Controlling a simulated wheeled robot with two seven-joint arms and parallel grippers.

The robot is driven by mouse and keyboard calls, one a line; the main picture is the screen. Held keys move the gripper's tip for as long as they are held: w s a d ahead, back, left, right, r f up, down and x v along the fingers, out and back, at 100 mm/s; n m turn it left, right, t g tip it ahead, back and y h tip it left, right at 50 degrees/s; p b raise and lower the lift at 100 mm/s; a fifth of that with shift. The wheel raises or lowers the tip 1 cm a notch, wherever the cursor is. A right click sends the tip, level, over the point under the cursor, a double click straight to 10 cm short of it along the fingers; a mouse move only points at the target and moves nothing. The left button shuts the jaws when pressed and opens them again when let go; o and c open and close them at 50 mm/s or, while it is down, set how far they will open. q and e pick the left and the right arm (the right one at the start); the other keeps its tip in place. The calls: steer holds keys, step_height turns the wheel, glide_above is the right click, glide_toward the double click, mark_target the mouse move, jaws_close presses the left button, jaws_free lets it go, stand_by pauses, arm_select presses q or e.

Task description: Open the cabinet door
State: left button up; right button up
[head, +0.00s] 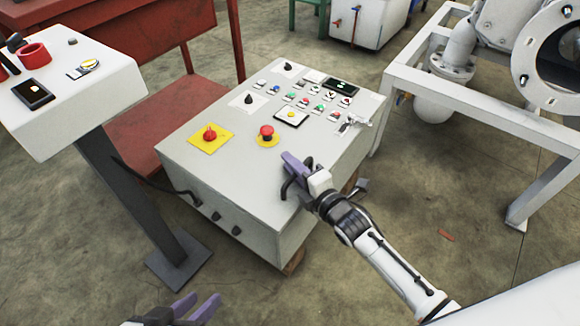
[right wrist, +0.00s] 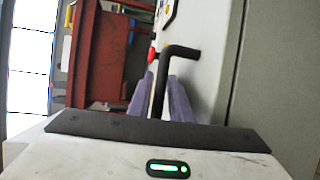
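The cabinet is a light grey box (head: 235,185) with a sloping control panel on top, in the middle of the head view. Its black bent handle (right wrist: 181,50) sticks out from the pale face in the right wrist view. In the head view, a dark part of the handle (head: 287,187) shows beside my right gripper (head: 297,163). My right gripper's purple fingers (right wrist: 160,98) lie close on both sides of the handle bar and appear shut on it. The door's edges are hard to make out. My left gripper (head: 200,308) is open and empty at the bottom edge.
A grey pedestal console (head: 75,125) stands at the left, with a red bench (head: 165,125) behind. A white pipe frame (head: 470,105) stands at the right. Floor in front is mostly clear.

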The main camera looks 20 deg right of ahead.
steer(key=shift+w+a, duration=0.1)
steer(key=shift+w, duration=0.25)
jaws_close()
